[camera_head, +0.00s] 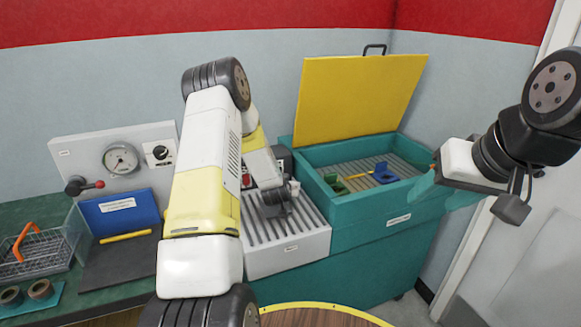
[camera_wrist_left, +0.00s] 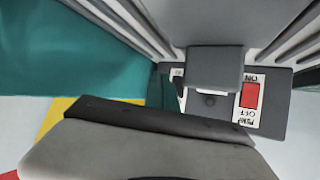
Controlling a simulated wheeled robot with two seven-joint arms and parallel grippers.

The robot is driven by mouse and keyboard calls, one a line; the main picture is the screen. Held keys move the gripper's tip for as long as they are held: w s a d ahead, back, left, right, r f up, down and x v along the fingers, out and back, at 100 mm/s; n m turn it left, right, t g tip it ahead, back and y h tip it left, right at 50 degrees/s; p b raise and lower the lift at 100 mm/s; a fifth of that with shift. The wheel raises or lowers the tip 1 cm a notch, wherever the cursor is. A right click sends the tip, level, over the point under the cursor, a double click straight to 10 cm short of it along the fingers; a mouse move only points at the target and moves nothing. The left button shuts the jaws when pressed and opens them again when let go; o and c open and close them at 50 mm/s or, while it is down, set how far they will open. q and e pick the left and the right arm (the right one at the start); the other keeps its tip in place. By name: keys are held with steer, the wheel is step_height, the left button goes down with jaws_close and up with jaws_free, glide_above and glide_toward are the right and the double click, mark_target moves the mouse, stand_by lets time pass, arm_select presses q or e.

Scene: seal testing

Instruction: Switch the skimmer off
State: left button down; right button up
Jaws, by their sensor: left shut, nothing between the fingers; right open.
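The skimmer is the pale ribbed tray unit (camera_head: 290,247) with a dark box (camera_head: 284,158) at its back, beside the teal tank. In the left wrist view, a dark grey panel (camera_wrist_left: 272,121) carries a red rocker switch (camera_wrist_left: 249,95) between the labels ON and PUMP OFF, seen upside down. Which side of the rocker is pressed I cannot tell. My left gripper (camera_head: 279,199) is shut and empty, over the back of the ribbed tray, near the dark box; contact is unclear. My right gripper (camera_head: 440,172) is open and empty, near the tank's right rim.
The teal tank (camera_head: 343,262) has its yellow lid (camera_head: 358,98) raised and holds small green and blue parts. A yellow-rimmed round surface (camera_head: 315,305) is in front.

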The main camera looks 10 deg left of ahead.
arm_select(q)
steer(key=shift+w+a+r, duration=0.1)
steer(key=shift+w+a, duration=0.4)
steer(key=shift+w, duration=0.25)
steer(key=shift+w+a+r, duration=0.1)
steer(key=shift+w+a, duration=0.45)
steer(key=shift+w, duration=0.25)
steer(key=shift+w+a+r, duration=0.1)
steer(key=shift+w+a, duration=0.4)
steer(key=shift+w, duration=0.25)
steer(key=shift+w+a, duration=0.1)
steer(key=shift+w+a, duration=0.1)
steer(key=shift+w, duration=0.1)
stand_by(0.3)
steer(key=shift+w+a+r, duration=0.1)
steer(key=shift+w+a, duration=0.1)
steer(key=shift+w, duration=0.05)
stand_by(0.6)
steer(key=shift+s+d, duration=0.1)
steer(key=shift+s+d, duration=0.3)
steer(key=shift+s, duration=0.2)
stand_by(0.3)
steer(key=shift+s+d+f, duration=0.2)
steer(key=shift+s+d, duration=0.5)
steer(key=shift+s, duration=0.35)
steer(key=shift+s+d+f, duration=0.15)
steer(key=shift+s+d, duration=0.55)
steer(key=shift+s, duration=0.3)
